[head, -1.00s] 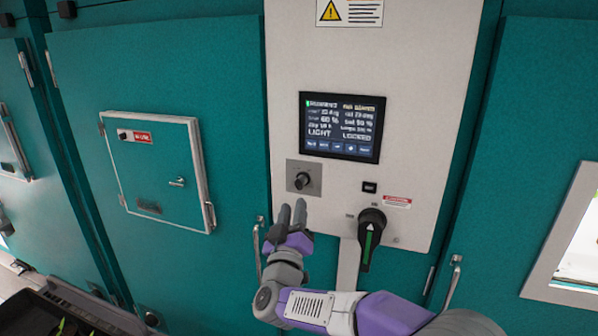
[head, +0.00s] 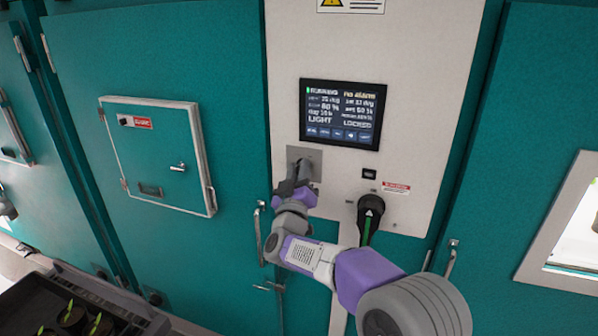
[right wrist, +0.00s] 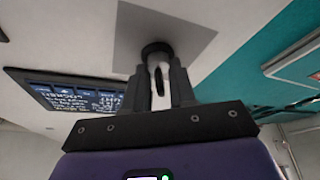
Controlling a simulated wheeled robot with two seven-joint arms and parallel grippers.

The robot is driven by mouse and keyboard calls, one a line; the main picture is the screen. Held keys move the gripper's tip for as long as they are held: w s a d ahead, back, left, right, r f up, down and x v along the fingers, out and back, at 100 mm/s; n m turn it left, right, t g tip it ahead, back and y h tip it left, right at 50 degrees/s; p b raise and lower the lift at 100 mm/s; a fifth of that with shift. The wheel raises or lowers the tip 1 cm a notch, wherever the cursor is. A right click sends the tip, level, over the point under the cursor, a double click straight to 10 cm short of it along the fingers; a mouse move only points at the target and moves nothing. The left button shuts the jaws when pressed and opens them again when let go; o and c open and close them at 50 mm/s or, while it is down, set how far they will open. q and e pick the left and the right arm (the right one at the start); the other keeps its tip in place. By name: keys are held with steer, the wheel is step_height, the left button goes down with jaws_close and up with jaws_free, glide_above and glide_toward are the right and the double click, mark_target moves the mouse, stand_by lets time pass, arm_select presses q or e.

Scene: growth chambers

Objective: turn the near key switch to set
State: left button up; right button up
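The near key switch sits on a square grey plate (head: 314,155) on the pale control panel, below the screen. In the head view my right gripper (head: 297,172) is at the plate and covers most of the switch. In the right wrist view the dark key (right wrist: 158,80) stands between the two fingers of my right gripper (right wrist: 160,85), in front of its round barrel (right wrist: 156,50). A thin light gap shows beside the key, so the fingers are around it, not clearly pressing on it. The switch's marks are not readable. My left gripper is not in view.
The screen (head: 342,113) above the switch reads LIGHT and LOCKED. A large black rotary handle (head: 370,212) is to the lower right, near my right arm. A small teal hatch (head: 158,155) is on the left. A dark tray with seedlings (head: 120,304) is at the lower left.

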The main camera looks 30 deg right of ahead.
jaws_close()
steer(key=shift+f+m+h+b, duration=0.2)
steer(key=shift+m+h+b, duration=0.4)
steer(key=shift+m+b, duration=0.6)
steer(key=m+g+h+b, duration=0.1)
steer(key=m, duration=0.1)
steer(key=m+g+h+b, duration=0.1)
steer(key=m+b, duration=0.1)
steer(key=m, duration=0.1)
steer(key=m+g+h+b, duration=0.1)
steer(key=m, duration=0.1)
steer(key=m+g+b, duration=0.1)
steer(key=m, duration=0.2)
steer(key=shift+h+b, duration=0.3)
steer(key=shift+h, duration=0.1)
steer(key=shift+r+m+g+h+b, duration=0.15)
steer(key=shift+m+g+b, duration=0.15)
steer(key=shift+m+g, duration=0.65)
steer(key=shift+m+g+h+b, duration=0.15)
steer(key=shift+m+g+b, duration=0.15)
steer(key=shift+m, duration=1.25)
steer(key=shift+g, duration=0.25)
steer(key=shift+o, duration=1.3)
jaws_free()
